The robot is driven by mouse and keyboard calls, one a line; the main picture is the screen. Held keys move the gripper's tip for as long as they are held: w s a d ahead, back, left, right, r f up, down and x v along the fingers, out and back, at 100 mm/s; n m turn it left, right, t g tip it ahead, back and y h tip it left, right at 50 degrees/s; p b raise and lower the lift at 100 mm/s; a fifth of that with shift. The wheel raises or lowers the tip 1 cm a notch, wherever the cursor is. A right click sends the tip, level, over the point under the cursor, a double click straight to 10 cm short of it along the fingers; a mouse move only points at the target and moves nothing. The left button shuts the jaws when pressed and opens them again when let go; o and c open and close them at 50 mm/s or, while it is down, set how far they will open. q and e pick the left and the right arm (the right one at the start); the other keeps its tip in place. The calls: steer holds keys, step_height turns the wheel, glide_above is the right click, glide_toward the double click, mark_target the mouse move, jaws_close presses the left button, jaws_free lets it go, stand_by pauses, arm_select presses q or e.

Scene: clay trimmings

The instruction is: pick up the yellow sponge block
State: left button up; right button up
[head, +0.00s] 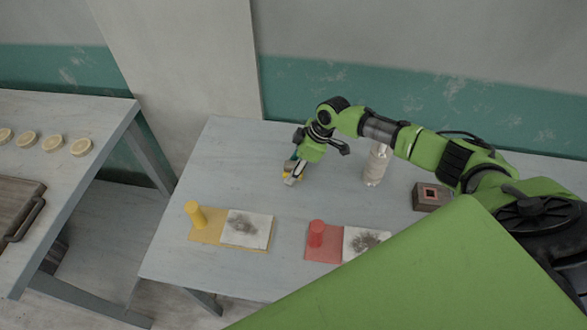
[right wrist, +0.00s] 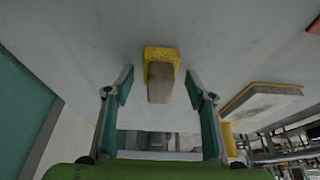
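The yellow sponge block (right wrist: 162,54) shows in the right wrist view with a yellow part and a grey-brown face. In the head view only a bit of its yellow (head: 286,177) shows, at my right gripper (head: 292,174), on the blue-grey table. In the right wrist view the right gripper (right wrist: 159,82) is open, with a finger on each side. The block lies ahead of and between the fingertips, with gaps on both sides. My left gripper is not in view.
A pale cylinder (head: 375,166) and a brown box (head: 431,197) stand right of the gripper. In front are a yellow peg (head: 195,213) and a red peg (head: 316,234) on coloured boards with smudged white pads. A second table (head: 95,120) at left holds several pale discs.

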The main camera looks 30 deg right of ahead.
steer(key=c, duration=1.1)
steer(key=shift+o, duration=0.2)
steer(key=shift+r, duration=0.2)
steer(key=shift+r, duration=0.2)
step_height(320, 180, up, 2)
steer(key=shift+w+b, duration=0.1)
steer(key=shift+b, duration=0.8)
steer(key=s+a+r+b, duration=0.2)
steer(key=s+a+r, duration=0.3)
steer(key=s+r, duration=0.5)
steer(key=s, duration=0.2)
steer(key=shift+s+a+r+b, duration=0.15)
steer(key=shift+s+a+b, duration=0.15)
steer(key=shift+s+a, duration=0.1)
